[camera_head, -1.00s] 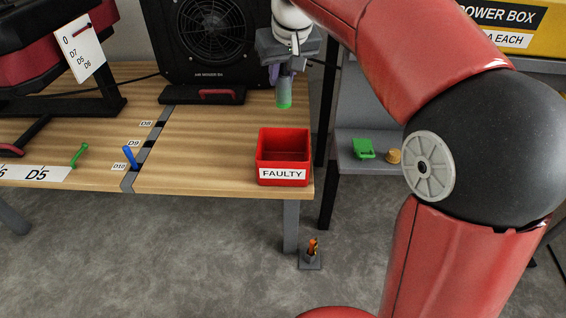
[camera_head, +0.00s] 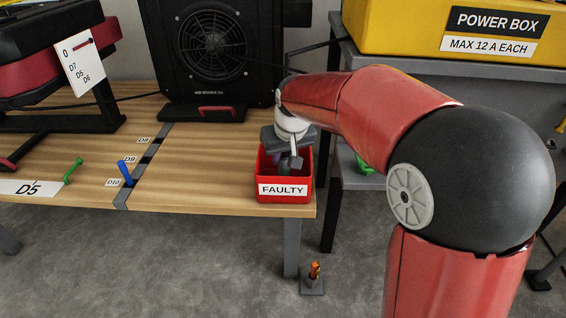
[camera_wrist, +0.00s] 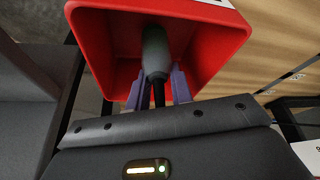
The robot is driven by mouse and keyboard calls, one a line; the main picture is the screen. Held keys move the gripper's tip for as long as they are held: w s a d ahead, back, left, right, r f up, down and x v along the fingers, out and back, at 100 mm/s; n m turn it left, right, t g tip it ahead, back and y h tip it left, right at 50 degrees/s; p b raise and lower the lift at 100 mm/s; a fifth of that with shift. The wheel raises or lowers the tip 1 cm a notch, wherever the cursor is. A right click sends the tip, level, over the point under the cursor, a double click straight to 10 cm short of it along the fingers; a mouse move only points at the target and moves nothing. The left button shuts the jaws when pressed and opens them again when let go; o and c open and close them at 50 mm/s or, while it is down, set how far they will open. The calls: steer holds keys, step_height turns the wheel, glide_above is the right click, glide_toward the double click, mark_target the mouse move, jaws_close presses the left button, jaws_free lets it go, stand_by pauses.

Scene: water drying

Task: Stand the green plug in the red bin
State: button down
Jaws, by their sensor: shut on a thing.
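The red bin (camera_head: 305,171), labelled FAULTY, sits at the right front corner of the wooden table. It fills the top of the wrist view (camera_wrist: 100,45). My gripper (camera_head: 285,164) points down into the bin, its lower end inside the walls. In the wrist view, its two purple-grey fingers (camera_wrist: 157,78) are shut on the green plug (camera_wrist: 155,42), which looks dull grey-green in the bin's shade. The plug lies along the fingers and points into the bin. Its far end is dark, and I cannot tell if it touches the floor. The head view mostly hides the plug.
A black fan unit (camera_head: 213,45) stands behind the bin. A grey shelf with a yellow power box (camera_head: 400,30) is to the right.

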steer(key=shift+f, duration=0.85)
steer(key=shift+f, duration=0.1)
steer(key=c, duration=1.2)
jaws_free()
steer(key=shift+c, duration=0.2)
